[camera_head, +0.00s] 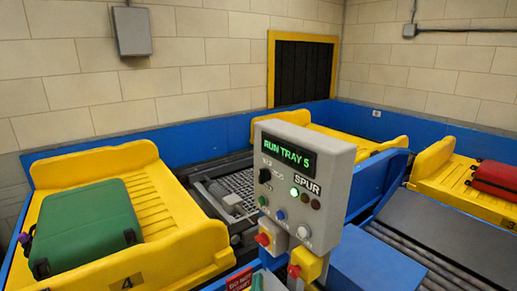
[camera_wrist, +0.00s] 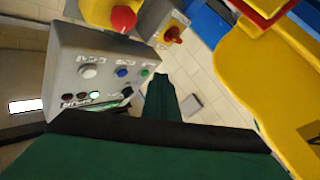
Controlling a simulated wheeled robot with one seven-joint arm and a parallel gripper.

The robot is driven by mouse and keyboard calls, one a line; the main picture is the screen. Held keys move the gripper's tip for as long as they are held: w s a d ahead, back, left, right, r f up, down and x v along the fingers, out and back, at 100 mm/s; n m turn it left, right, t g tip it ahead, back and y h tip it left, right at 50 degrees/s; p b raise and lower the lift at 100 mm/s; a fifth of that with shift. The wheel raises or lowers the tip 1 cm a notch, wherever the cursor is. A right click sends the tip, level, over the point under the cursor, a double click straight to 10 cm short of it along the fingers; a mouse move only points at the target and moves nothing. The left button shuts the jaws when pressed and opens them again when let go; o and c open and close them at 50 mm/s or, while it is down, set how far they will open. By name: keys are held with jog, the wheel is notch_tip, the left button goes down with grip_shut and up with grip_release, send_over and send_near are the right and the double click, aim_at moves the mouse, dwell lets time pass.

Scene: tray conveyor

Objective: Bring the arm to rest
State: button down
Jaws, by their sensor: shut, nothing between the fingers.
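In the wrist view my gripper (camera_wrist: 161,82) shows as a narrow dark green shape beyond a black bar, its fingers together with nothing seen between them. It points past the lower side of the grey control box (camera_wrist: 88,50), apart from its buttons as far as I can tell. In the head view the control box (camera_head: 300,190) stands in the middle, its display (camera_head: 288,155) reading "RUN TRAY 5" and a green lamp lit beside "SPUR". The rest of my arm is mostly out of view.
A yellow tray (camera_head: 185,262) marked 4 holds a green suitcase (camera_head: 85,228) at left. A yellow tray (camera_head: 432,160) at right holds a red suitcase (camera_head: 495,180). Red knobs on yellow and grey housings stick out below the box. Blue walls (camera_head: 190,133) edge the conveyor.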

jog(key=s+f+g+y, duration=0.1)
jog(key=s+f, duration=0.9)
jog(key=s+f+m+g, duration=0.2)
jog(key=s+f, duration=0.1)
jog(key=s, duration=1.1)
jog(key=s+f+m+g, duration=0.1)
jog(key=s+f+m, duration=0.2)
jog(key=s, duration=1.2)
jog(key=shift+g, duration=0.4)
jog(key=shift+f, duration=0.1)
dwell(0.3)
dwell(1.0)
